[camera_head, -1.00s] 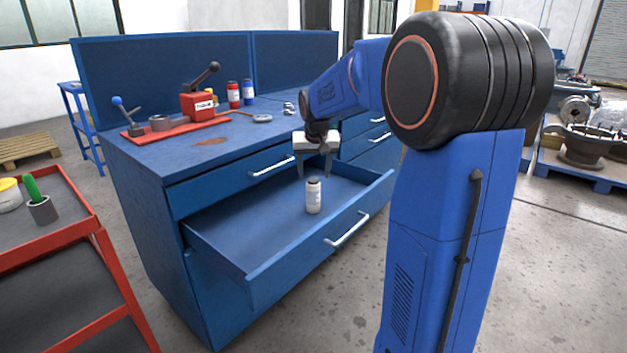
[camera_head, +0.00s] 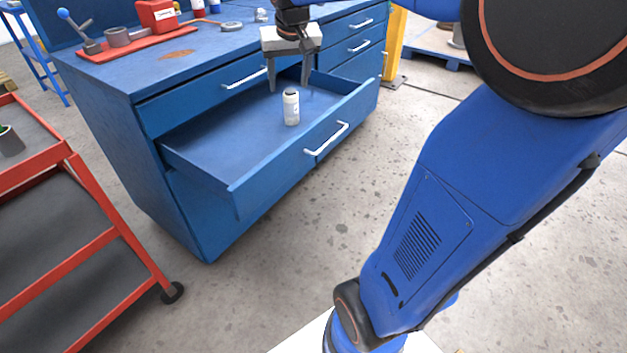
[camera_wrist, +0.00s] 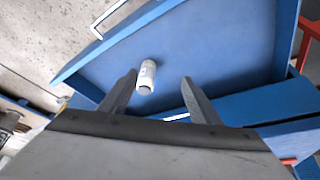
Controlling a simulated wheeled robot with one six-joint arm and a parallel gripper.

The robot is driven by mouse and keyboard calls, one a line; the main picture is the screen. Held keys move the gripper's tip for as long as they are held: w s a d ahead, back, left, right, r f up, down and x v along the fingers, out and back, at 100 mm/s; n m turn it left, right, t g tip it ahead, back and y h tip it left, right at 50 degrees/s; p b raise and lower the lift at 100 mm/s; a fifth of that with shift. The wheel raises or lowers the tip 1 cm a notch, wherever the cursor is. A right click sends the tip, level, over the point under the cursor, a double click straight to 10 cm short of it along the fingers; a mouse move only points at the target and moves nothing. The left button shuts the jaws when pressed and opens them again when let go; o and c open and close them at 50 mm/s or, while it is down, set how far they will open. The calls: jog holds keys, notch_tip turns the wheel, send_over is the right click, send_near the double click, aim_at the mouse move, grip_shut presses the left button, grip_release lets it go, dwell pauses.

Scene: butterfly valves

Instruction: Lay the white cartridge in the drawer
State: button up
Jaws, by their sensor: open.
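The white cartridge (camera_head: 291,107), with a dark cap end, is inside the open blue drawer (camera_head: 215,162), towards its right half. Its cap end points up in the head view; I cannot tell for certain whether it stands or lies. My gripper (camera_head: 291,87) is open and empty, fingers pointing down, at the cartridge's cap end and behind it in that view. In the wrist view, the cartridge (camera_wrist: 147,75) shows between and slightly beyond the open fingertips of my gripper (camera_wrist: 159,77), touching neither finger. The drawer floor (camera_wrist: 215,50) around it is bare.
The blue workbench (camera_head: 110,80) carries a red tray (camera_head: 140,43) with a lever part and a red block (camera_head: 156,14). A closed drawer is above the open one. A red cart (camera_head: 110,235) stands at the left. The floor in front is clear.

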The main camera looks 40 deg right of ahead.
jog(key=s+a+f+n, duration=0.1)
jog(key=s+a+f, duration=0.2)
jog(key=s, duration=0.6)
jog(key=s+a+f+n+y, duration=0.1)
jog(key=s+a+f, duration=0.3)
jog(key=s, duration=0.5)
jog(key=s+a+f+n, duration=0.1)
jog(key=s+a+f, duration=0.2)
jog(key=s, duration=0.6)
jog(key=shift+a+f+n, duration=0.4)
jog(key=shift+f, duration=0.25)
